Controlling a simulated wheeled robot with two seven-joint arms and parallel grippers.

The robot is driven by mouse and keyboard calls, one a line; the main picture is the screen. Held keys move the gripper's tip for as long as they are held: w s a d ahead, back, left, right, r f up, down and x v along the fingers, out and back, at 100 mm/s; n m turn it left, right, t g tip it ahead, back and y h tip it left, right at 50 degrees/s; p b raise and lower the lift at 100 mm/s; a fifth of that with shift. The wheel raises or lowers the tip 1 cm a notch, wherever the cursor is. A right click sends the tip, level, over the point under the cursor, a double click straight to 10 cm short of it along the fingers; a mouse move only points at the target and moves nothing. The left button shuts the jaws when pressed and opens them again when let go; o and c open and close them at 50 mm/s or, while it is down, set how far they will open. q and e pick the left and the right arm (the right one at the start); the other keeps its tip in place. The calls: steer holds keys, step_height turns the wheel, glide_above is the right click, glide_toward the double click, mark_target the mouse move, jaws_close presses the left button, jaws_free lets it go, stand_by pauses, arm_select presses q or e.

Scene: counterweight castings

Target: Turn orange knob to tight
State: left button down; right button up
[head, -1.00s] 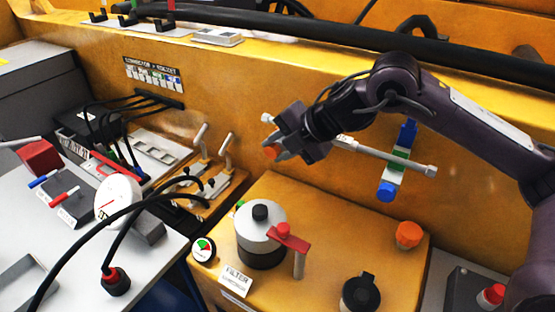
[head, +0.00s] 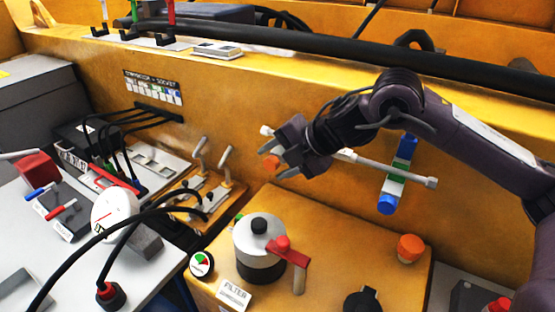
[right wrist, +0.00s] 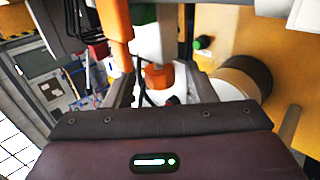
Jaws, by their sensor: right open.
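An orange knob (head: 271,162) shows by the yellow wall, partly covered by the fingers of my right gripper (head: 277,158). The gripper is open, with its two fingers around or just in front of this knob; contact cannot be told. In the right wrist view the orange knob (right wrist: 158,76) sits between the fingers, beyond their tips or level with them. A second orange knob (head: 410,247) stands on the right of the yellow box top, apart from the gripper. No tight marking can be read. My left gripper is not in view.
A pale rod with a blue, white and green fitting (head: 396,178) is near my right forearm. Below are a filter canister (head: 259,252) with a red-handled lever (head: 288,250) and a small gauge (head: 201,264). Toggle clamps (head: 218,165) stand to the left. Black cables cross the left side.

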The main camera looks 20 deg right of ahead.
steer(key=b+v, duration=0.1)
steer(key=v, duration=0.7)
